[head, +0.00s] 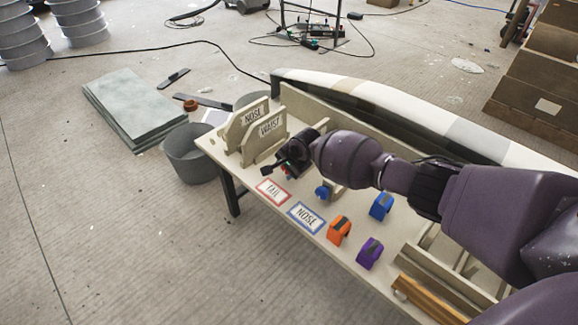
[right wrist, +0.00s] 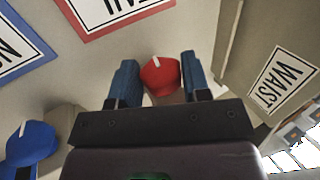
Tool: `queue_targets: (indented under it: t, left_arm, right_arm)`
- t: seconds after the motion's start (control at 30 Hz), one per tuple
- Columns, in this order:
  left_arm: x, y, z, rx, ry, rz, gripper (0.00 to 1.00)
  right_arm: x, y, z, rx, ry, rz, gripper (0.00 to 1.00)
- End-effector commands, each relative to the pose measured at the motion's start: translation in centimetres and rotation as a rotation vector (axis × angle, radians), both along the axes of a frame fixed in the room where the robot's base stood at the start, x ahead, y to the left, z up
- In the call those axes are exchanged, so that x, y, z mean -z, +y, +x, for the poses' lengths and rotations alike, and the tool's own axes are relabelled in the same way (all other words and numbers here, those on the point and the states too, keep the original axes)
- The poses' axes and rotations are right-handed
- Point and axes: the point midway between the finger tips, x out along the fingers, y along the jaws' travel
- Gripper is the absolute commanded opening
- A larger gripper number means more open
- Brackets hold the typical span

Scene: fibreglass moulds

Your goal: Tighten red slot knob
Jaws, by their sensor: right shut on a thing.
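The red slot knob (right wrist: 160,76) shows between the two blue fingers of my right gripper (right wrist: 159,68) in the right wrist view. It is rounded, with a thin white line on top. The gripper is shut on it. In the head view my right gripper (head: 284,167) is at the table's far-left part, beside the red-bordered TAIL label (head: 273,191), and the knob is mostly hidden by it. A blue knob (head: 321,191) stands on a pale block near the blue-bordered NOSE label (head: 306,216); it also shows in the right wrist view (right wrist: 30,146). My left gripper is out of view.
Upright NOSE (head: 250,116) and WAIST (head: 269,128) boards stand close behind my right gripper. Blue (head: 381,206), orange (head: 339,230) and purple (head: 369,252) clamp-like pieces sit on the table. A long pale mould (head: 385,105) lies along the back. A grey bucket (head: 187,155) stands left of the table.

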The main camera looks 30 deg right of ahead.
Motion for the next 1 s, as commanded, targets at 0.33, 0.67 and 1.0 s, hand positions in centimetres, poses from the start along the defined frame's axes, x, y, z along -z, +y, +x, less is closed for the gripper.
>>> queue_targets:
  t: [0.33,0.67,1.0]
  left_arm:
    - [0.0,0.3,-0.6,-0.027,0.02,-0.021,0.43]
    - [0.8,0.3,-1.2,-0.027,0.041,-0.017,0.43]
    - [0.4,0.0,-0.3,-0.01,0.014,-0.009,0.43]
  right_arm:
    - [0.1,0.1,-0.3,0.0,-0.132,0.052,0.2]
    - [0.8,-0.1,-0.6,0.002,-0.311,0.119,0.2]
    - [0.8,0.0,-0.6,-0.001,-0.426,0.159,0.2]
